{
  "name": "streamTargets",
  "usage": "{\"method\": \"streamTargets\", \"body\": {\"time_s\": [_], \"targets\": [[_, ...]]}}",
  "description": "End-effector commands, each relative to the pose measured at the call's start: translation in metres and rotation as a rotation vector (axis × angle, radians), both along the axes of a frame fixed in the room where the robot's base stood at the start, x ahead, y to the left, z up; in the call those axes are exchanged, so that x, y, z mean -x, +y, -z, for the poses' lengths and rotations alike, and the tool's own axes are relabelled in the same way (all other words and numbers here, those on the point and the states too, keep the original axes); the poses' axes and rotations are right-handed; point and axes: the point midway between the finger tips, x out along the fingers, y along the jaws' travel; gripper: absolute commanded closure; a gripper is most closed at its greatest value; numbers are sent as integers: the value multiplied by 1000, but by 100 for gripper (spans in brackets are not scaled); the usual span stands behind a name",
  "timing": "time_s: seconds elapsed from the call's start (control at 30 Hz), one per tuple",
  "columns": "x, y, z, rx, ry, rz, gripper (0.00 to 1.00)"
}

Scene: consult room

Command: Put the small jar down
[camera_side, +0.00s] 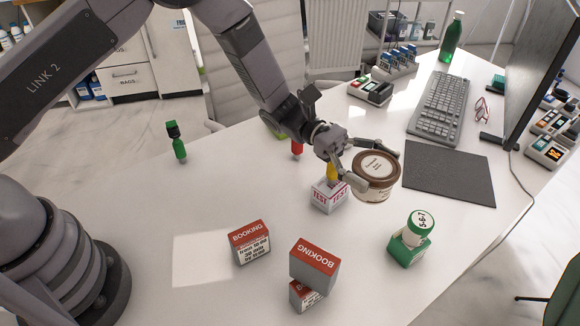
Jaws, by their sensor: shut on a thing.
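The small jar (376,178) has a brown lid with a pale round label and a pale label on its side. It is in the middle right of the side view. My gripper (374,164) is shut on it, with one finger at its near left side and the other at its far side. The jar looks nearly upright, just right of the white TEST box. I cannot tell whether its base touches the white desk (150,225).
A white TEST box (328,197) with a yellow thing (331,172) stands close left of the jar. A dark mat (448,172) lies to its right, with a keyboard (440,105) behind. BOOKING boxes (250,243) (315,264) and a green-and-white item (410,240) stand nearer.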

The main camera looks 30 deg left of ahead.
Motion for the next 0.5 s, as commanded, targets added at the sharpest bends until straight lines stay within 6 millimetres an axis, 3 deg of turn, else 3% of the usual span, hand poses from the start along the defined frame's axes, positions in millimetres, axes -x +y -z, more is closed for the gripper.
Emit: {"method": "streamTargets", "body": {"time_s": [0.13, 0.37, 0.5], "targets": [[-2, 3, -26, 1, -1, -5, 65], [-33, 43, -22, 0, -1, -77, 65], [-56, 81, -22, 1, -2, -140, 65]]}}
